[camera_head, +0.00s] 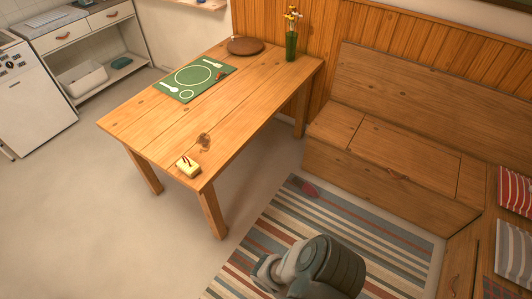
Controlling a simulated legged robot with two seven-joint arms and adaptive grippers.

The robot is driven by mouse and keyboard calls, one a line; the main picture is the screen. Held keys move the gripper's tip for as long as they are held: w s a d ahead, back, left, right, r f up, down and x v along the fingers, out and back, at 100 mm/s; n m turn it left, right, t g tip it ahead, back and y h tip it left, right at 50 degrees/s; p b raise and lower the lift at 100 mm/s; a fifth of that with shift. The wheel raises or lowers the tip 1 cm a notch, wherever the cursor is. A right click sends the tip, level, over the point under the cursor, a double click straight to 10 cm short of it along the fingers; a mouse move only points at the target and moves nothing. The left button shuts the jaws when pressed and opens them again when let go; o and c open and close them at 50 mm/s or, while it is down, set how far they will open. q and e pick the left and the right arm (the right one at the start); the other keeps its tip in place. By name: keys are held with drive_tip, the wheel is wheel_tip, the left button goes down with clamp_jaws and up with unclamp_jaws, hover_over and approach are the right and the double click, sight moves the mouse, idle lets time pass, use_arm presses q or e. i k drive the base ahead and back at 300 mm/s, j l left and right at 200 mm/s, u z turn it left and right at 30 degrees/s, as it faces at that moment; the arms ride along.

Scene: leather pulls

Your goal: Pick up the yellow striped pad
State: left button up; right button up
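A small pale yellow block with dark stripes (188,167), which looks like the yellow striped pad, lies on the wooden table (150,127) near its front corner. Nothing is touching it from above. A grey rounded link of one of my arms shows at the bottom of the view, over the rug, well to the right of and apart from the pad. No gripper fingers show there. Neither my left nor my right gripper can be made out.
A green placemat (196,79), a round brown board (245,46) and a green vase with flowers (291,43) are toward the table's back. A wooden bench (390,165) stands at right, with cushions (513,190). A striped rug (270,235) covers the floor in front.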

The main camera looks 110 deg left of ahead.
sight(187, 165)
drive_tip(key=u, duration=4.6)
